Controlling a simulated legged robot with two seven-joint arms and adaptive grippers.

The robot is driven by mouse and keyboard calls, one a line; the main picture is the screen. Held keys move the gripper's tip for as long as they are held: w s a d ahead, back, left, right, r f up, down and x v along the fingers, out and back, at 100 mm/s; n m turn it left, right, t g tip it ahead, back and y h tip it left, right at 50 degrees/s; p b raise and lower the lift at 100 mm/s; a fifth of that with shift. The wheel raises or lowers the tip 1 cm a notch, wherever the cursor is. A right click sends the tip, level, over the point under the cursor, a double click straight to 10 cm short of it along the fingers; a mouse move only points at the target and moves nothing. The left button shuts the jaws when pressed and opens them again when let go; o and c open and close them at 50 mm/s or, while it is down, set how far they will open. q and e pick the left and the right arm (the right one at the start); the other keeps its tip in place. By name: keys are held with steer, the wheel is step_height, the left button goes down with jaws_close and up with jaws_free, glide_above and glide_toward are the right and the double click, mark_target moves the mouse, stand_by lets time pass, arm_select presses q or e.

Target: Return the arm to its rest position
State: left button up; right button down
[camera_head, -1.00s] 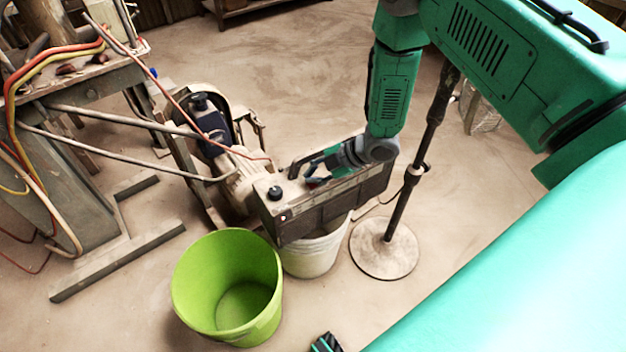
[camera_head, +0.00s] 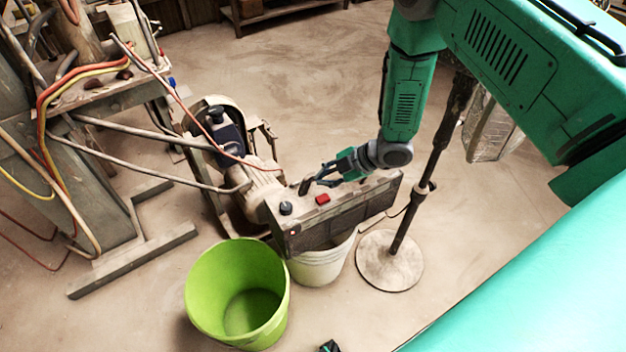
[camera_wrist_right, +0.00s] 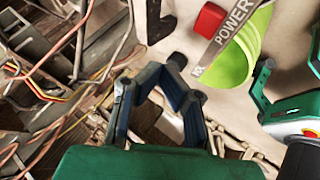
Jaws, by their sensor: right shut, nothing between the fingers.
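My right gripper (camera_head: 308,184) is shut and empty, just above and behind the control box (camera_head: 335,213). In the head view its arm comes in from the top right. The box has a red button (camera_head: 323,199) and a black knob (camera_head: 285,208) on top. In the right wrist view the fingers (camera_wrist_right: 160,76) come together near the black knob (camera_wrist_right: 177,60), with the red button (camera_wrist_right: 209,18) above. A small dark tip of my left gripper (camera_head: 330,346) shows at the bottom edge in the head view; part of it is also at the right in the wrist view.
A green bucket (camera_head: 200,293) and a white bucket (camera_head: 318,268) stand by the box. A pole on a round base (camera_head: 390,262) stands right. A motor (camera_head: 258,183) and a machine with hoses (camera_head: 100,205) are left.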

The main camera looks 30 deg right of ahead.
steer(key=shift+s+a, duration=0.2)
steer(key=s+a+f+m+g+h, duration=0.1)
steer(key=s+m+g+h, duration=0.2)
steer(key=s+m, duration=0.5)
steer(key=s+a+f+m+g+h, duration=0.1)
steer(key=s+m, duration=0.8)
steer(key=s, duration=1.2)
steer(key=f+g+h, duration=0.1)
steer(key=h, duration=0.1)
steer(key=shift+s+a+m+g+h, duration=0.3)
steer(key=shift+a+g, duration=0.05)
steer(key=shift+g, duration=0.05)
